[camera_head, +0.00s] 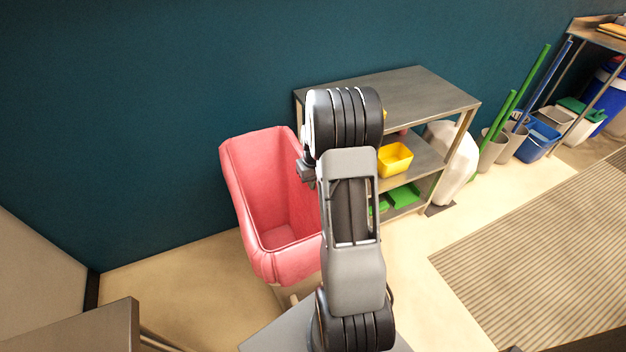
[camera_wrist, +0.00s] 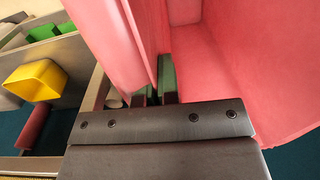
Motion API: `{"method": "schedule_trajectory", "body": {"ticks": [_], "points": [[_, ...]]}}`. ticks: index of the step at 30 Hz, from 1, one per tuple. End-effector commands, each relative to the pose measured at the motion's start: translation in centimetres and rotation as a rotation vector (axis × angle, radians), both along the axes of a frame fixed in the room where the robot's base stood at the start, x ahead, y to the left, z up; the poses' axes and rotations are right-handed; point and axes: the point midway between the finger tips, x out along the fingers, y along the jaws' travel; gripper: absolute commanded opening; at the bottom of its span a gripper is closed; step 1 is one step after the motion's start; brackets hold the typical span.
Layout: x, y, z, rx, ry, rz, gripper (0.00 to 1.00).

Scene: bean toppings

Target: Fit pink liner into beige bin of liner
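The pink liner (camera_head: 262,180) is open at the top and spread in a bin shape, left of my arm in the head view. Its folded rim hangs over the outside. A small beige part, likely the beige bin (camera_head: 290,291), shows below its front edge; the rest of the bin is hidden. My gripper (camera_head: 306,172) is at the liner's right rim, partly hidden by my arm. In the wrist view, the liner (camera_wrist: 235,65) lies on both sides of the dark fingers of my gripper (camera_wrist: 156,92). Whether they pinch the cloth is unclear.
A metal shelf (camera_head: 420,95) with a yellow tub (camera_head: 396,159) and green trays stands close right of the liner. A white sack (camera_head: 462,160) and bins with poles are farther right. A table corner (camera_head: 85,330) is at lower left. Open floor lies front right.

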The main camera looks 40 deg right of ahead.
Motion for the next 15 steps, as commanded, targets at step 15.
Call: {"method": "schedule_trajectory", "body": {"ticks": [15], "points": [[0.0, 0.0, -6.5, 0.000, 0.001, 0.000, 0.00]]}}
